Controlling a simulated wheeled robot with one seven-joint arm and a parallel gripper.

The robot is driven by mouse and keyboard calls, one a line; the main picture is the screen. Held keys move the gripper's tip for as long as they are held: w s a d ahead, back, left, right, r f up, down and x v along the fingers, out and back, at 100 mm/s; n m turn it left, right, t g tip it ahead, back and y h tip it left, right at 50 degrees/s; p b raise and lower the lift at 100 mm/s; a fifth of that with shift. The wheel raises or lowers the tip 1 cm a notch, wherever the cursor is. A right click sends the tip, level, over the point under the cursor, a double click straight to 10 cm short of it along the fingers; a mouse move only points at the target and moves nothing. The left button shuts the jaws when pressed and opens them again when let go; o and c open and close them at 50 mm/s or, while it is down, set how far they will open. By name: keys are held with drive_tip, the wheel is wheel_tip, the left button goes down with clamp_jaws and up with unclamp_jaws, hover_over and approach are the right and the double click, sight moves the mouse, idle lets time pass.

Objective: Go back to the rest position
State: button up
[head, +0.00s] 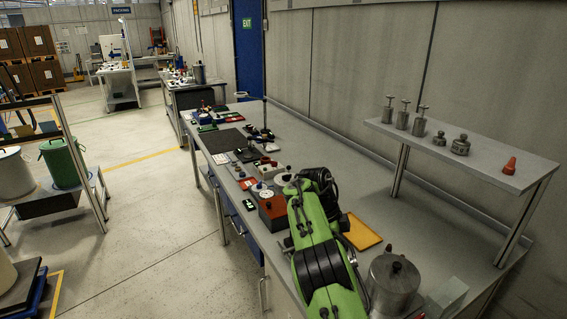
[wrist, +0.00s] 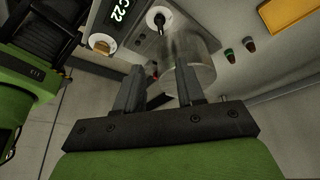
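My gripper (wrist: 158,80) shows in the wrist view with its two grey fingers apart. I see nothing held between them. Past the fingertips is a clear round vessel (wrist: 190,62) with a dark knob (wrist: 159,19) above it. A panel with a lit display (wrist: 119,10) and a pale round knob (wrist: 102,44) is to the left. In the head view my green arm reaches out over the workbench (head: 375,198), and the arm hides the fingers.
A red-and-dark box (head: 272,212), an orange tray (head: 361,232) and a metal pot (head: 393,281) stand close around my arm. A green drum (head: 62,163) stands left; the floor between is clear.

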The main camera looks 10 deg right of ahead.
drive_tip(key=s+d+r+n+t+y, duration=0.2)
drive_tip(key=s+r+n+t, duration=0.1)
drive_tip(key=s+r+n, duration=0.95)
drive_tip(key=s+a+f+n+t+y, duration=0.1)
drive_tip(key=s+a+n+t, duration=0.1)
drive_tip(key=s, duration=0.9)
drive_tip(key=s+a+f+n+t+y, duration=0.1)
drive_tip(key=s+a+n, duration=0.4)
drive_tip(key=s, duration=0.6)
drive_tip(key=shift+n+t, duration=0.7)
drive_tip(key=shift+n, duration=0.55)
